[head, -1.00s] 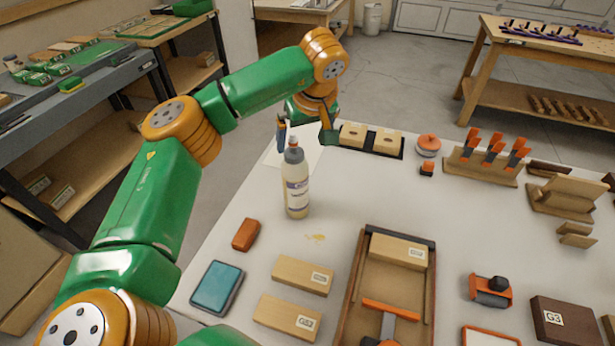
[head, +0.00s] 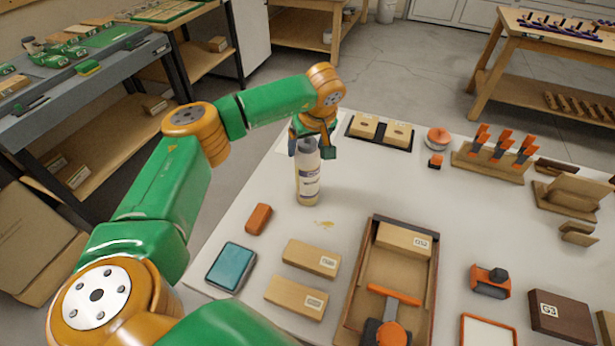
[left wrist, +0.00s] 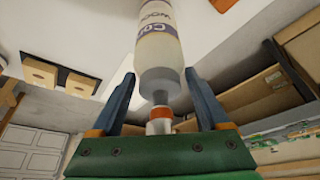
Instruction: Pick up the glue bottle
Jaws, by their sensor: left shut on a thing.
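The glue bottle (head: 308,178) stands upright on the white table (head: 230,255), with a pale body and a printed label. My left gripper (head: 312,148) is at its top, with a finger on either side, shut on its upper part. In the left wrist view the bottle (left wrist: 158,55) runs between the two blue fingers (left wrist: 160,95), its grey neck and orange-and-white tip close to the palm. In the head view the gripper hides the bottle's tip. My right gripper is not in view.
An orange block (head: 258,219), a blue-topped pad (head: 231,267) and two wooden blocks (head: 311,258) lie nearer me. A wooden tray (head: 352,300) is to the right. A black holder with two wooden blocks (head: 380,131) sits behind.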

